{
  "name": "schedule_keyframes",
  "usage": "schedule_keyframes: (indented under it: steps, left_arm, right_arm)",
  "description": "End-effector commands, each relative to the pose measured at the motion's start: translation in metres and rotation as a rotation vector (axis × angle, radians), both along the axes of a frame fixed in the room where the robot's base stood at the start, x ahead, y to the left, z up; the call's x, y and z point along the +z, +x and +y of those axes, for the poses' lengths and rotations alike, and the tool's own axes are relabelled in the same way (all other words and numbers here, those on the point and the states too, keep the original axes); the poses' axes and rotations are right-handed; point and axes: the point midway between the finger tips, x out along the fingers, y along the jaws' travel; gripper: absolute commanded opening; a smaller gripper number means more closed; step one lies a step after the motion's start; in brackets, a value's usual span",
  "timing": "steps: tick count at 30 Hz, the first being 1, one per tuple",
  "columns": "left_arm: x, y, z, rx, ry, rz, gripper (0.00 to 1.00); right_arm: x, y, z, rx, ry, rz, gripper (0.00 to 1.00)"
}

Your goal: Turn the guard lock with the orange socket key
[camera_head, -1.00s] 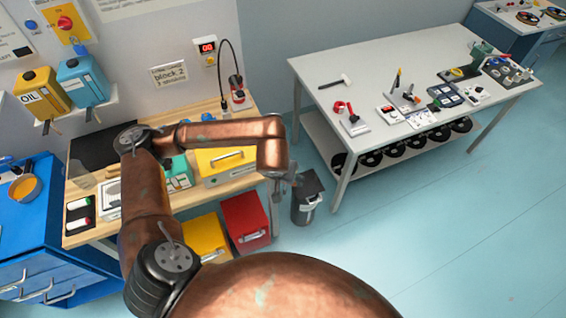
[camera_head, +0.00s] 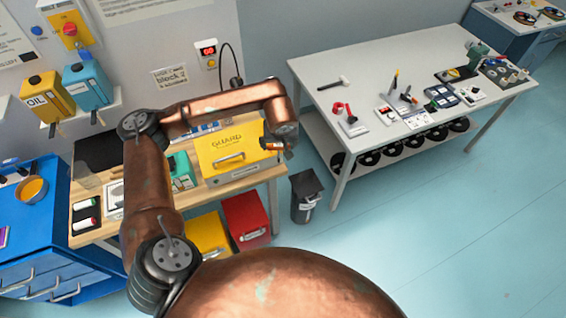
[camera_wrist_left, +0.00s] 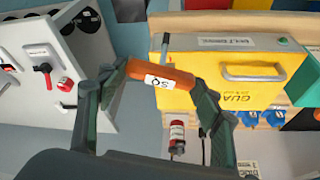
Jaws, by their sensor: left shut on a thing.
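My left gripper (camera_head: 277,147) is shut on the orange socket key (camera_head: 273,146), just right of the yellow guard. In the left wrist view the key (camera_wrist_left: 176,77) lies crosswise between the fingers, its white "SQ" label showing. The yellow guard (camera_head: 222,150) stands on the wooden bench with its grey handle facing front; it also fills the upper right of the wrist view (camera_wrist_left: 190,102), beyond the key. A grey pin (camera_wrist_left: 165,45) shows at its edge; I cannot tell whether it is the lock. My right gripper is not in view.
A white table (camera_head: 370,75) with several small tools stands to the right. A dark bin (camera_head: 306,197) is on the floor between it and the bench. Red (camera_head: 246,216) and yellow (camera_head: 208,236) boxes sit below the bench. A blue cabinet (camera_head: 50,245) stands at left.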

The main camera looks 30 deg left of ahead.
Motion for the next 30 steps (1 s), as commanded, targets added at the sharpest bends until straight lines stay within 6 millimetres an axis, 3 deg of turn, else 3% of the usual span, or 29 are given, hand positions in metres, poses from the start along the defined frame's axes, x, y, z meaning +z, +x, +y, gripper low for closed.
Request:
schedule_keyframes:
  steps: [1, 6, 9, 18, 23, 30]
  left_arm:
    - [0.013, 0.013, 0.013, 0.06, 0.001, -0.005, 0.31]
    - [0.029, 0.043, 0.05, 0.226, 0.0, -0.013, 0.31]
    - [0.018, 0.054, 0.066, 0.3, 0.001, -0.015, 0.31]
    - [-0.023, 0.059, 0.073, 0.33, 0.001, -0.02, 0.31]
    - [-0.028, 0.059, 0.074, 0.308, 0.0, -0.022, 0.31]
    - [-0.027, 0.058, 0.076, 0.109, -0.002, -0.02, 0.31]
  right_arm:
    - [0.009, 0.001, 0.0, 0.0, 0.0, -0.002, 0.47]
    - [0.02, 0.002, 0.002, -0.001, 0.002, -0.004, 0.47]
    - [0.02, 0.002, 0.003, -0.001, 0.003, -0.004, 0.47]
    - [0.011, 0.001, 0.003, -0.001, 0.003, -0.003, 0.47]
    - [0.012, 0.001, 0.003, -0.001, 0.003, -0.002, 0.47]
    - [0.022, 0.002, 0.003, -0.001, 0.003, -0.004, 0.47]
